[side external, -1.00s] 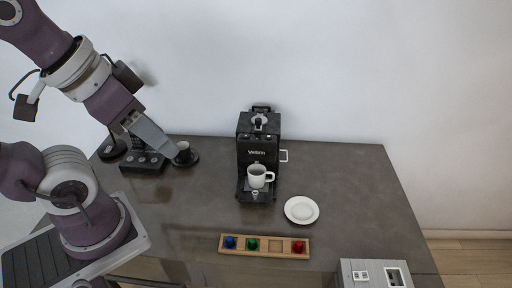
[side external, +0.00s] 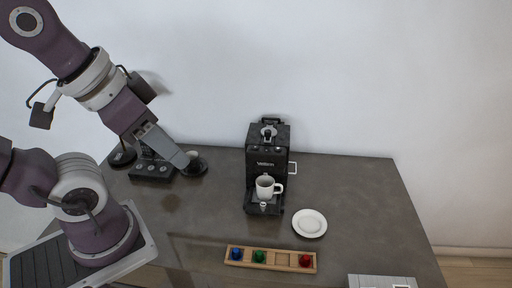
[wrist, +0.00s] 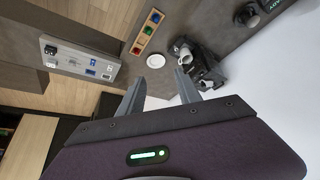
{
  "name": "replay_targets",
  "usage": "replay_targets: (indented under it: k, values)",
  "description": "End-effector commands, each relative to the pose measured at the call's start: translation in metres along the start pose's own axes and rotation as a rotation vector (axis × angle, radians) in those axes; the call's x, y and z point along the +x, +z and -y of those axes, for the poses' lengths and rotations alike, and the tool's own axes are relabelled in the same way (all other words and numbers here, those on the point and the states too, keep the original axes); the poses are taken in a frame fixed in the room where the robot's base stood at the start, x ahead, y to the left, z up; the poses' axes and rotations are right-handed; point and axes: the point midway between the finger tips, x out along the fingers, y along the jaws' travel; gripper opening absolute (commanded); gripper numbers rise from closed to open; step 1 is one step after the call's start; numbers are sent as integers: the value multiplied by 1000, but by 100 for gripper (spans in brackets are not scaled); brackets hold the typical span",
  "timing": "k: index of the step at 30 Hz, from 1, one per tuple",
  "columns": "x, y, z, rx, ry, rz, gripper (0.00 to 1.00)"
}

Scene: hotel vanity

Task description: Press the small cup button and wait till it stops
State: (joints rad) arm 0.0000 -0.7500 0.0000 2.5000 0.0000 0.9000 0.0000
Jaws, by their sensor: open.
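The black coffee machine (side external: 267,145) stands against the wall with its front facing the camera. A small light mark shows on its upper front, but I cannot make out the small cup button. A white mug (side external: 264,187) stands upright on the machine's drip tray.
A white plate (side external: 309,223) lies right of the machine. A wooden tray (side external: 280,266) with blue, green and red pieces lies in front. The dark saucer (side external: 196,168) and a black control box (side external: 152,172) sit at the left. The counter between them is clear.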

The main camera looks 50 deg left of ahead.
Motion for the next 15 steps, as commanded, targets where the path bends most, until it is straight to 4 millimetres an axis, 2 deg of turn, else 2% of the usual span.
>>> replay_targets:
  k: [7,13,15]
  values:
    - [0,0,0,0,0,0,39]
    - [0,0,0,0,0,0,0]
    - [0,0,0,0,0,0,0]
